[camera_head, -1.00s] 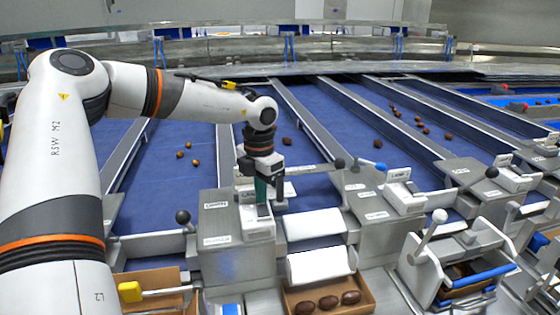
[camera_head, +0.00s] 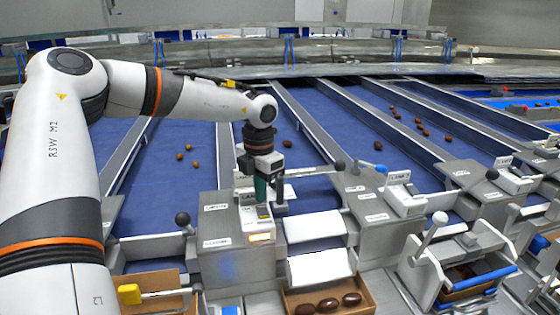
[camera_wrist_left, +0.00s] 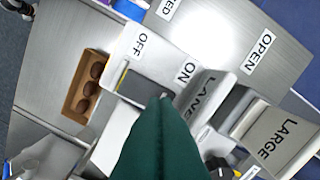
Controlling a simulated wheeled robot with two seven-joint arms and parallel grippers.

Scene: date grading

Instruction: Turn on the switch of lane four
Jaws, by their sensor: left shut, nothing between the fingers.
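A white switch box (camera_head: 259,237) stands on a grey metal housing at the front end of a blue lane. In the left wrist view its face (camera_wrist_left: 133,45) carries the words OFF and ON with a dark rocker (camera_wrist_left: 147,86) between them. A LANE label lies beside it; its number is hidden. My left gripper (camera_head: 262,198) points down over the box, shut and empty. In the left wrist view its green fingers (camera_wrist_left: 160,104) end at the rocker's edge near the ON side; I cannot tell whether they touch. My right gripper is not in view.
A cardboard box of dates (camera_head: 368,300) sits in front, right of the housing. Black-knobbed levers (camera_head: 182,218) stand on both sides of the gripper. Another white switch box (camera_head: 404,200) stands on the right. Dates lie scattered on the blue lanes (camera_head: 330,190).

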